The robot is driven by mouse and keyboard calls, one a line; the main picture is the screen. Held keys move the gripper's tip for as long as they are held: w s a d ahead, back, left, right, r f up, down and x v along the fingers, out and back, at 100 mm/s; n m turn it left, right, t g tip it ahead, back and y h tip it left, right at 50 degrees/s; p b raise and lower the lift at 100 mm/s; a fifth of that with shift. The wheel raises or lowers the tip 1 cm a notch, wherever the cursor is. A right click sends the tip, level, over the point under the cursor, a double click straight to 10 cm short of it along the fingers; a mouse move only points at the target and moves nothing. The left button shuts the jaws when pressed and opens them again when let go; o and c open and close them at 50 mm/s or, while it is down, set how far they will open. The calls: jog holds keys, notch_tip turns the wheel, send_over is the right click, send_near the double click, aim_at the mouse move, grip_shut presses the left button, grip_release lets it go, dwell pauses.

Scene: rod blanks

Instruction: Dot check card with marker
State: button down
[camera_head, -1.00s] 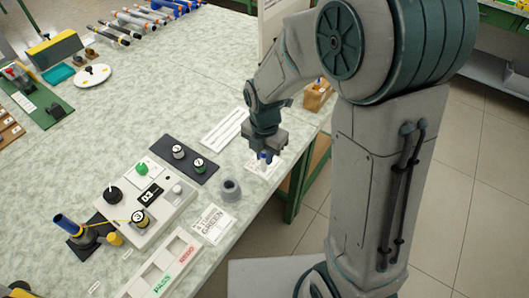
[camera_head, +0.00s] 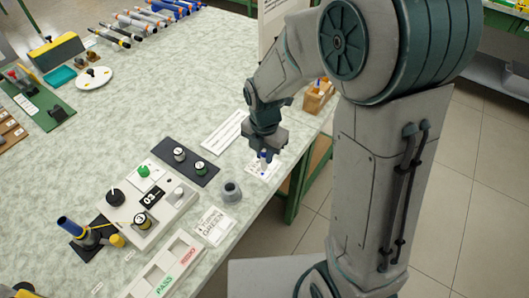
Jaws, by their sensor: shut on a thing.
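My gripper (camera_head: 265,151) points down near the right edge of the bench and is shut on a small marker (camera_head: 264,161) with blue and white parts. A small white card (camera_head: 257,170) with faint marks lies on the bench just under the marker. I cannot tell whether the marker's tip touches the card. The gripper and marker hide part of the card.
A white strip (camera_head: 223,131) lies behind.

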jog(key=shift+r+p, duration=2.3)
jog(key=shift+r, duration=0.8)
jog(key=shift+f, duration=0.1)
